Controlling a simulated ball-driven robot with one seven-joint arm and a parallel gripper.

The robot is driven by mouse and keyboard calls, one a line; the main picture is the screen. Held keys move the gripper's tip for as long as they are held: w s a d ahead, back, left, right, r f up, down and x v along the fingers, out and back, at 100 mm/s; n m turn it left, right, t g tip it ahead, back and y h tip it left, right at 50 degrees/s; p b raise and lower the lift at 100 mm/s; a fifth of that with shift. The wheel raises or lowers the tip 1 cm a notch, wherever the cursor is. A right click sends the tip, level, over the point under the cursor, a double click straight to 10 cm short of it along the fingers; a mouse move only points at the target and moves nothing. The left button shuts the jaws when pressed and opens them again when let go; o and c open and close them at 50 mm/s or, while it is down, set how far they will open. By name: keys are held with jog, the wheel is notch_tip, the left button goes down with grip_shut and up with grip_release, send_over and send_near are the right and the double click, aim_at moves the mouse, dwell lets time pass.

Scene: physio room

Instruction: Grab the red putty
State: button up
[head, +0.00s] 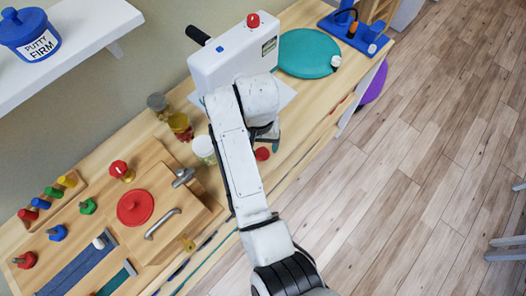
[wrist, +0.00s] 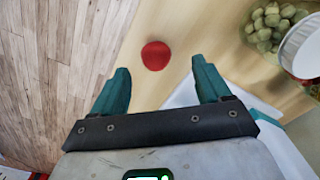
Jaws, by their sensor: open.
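The red putty (wrist: 155,55) is a small, rounded red lump on the wooden counter in the wrist view. It lies beyond my fingertips, in the gap between them and apart from both. In the head view, the red lump (head: 262,154) shows beside my arm near the counter's front edge, partly hidden. My gripper (wrist: 160,72) is open and empty, with two teal fingers spread wide.
A jar of green pieces (wrist: 268,25) with a white lid stands close on the right in the wrist view. A white machine (head: 232,52) with a red knob stands behind my arm. A wooden board with a red disc (head: 135,207) lies left. Open floor (head: 400,170) is at right.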

aim_at(262, 152)
jog(key=shift+w+d+f+p, duration=0.1)
jog(key=shift+f+p, duration=0.05)
jog(key=shift+f, duration=0.75)
jog(key=shift+w+d+f+p, duration=0.1)
jog(key=shift+d+f+p, duration=0.05)
jog(key=shift+f, duration=0.75)
jog(key=shift+w+d+f+p, duration=0.1)
jog(key=shift+f+p, duration=0.05)
jog(key=shift+f, duration=0.75)
jog(key=shift+c, duration=0.2)
jog(key=c, duration=1.1)
jog(key=shift+r, duration=0.15)
